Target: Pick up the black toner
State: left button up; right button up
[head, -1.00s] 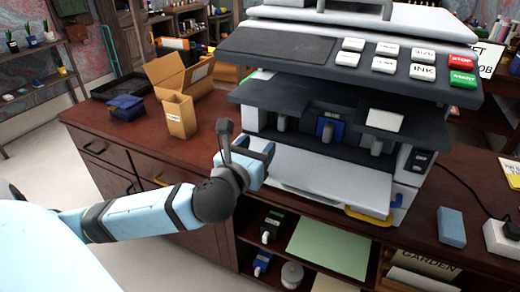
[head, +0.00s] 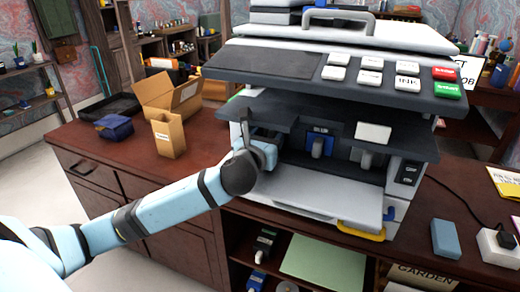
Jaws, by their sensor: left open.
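The large printer (head: 330,65) stands on the desk with its front open. Inside are a blue cartridge (head: 318,143) in the middle and a dark one with a grey handle (head: 366,158) on the right. My left gripper (head: 258,146) is open at the left bay of the printer. It covers most of that bay, so I cannot tell whether its jaws are around the part there. A small black container with a pale tip (head: 265,241) sits on the shelf below. I cannot tell from the labels which one is the black toner. My right gripper is not in view.
A white tray (head: 330,195) with a yellow handle (head: 361,231) juts out below the bays. An open cardboard box (head: 178,97), a smaller box (head: 168,137) and a blue item (head: 114,127) are on the left. A blue block (head: 446,238) lies at right.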

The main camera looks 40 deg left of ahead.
pick_arm(q)
jog(key=shift+w+a, duration=0.2)
jog(key=shift+w, duration=0.45)
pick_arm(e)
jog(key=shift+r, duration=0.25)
pick_arm(q)
jog(key=shift+c, duration=0.4)
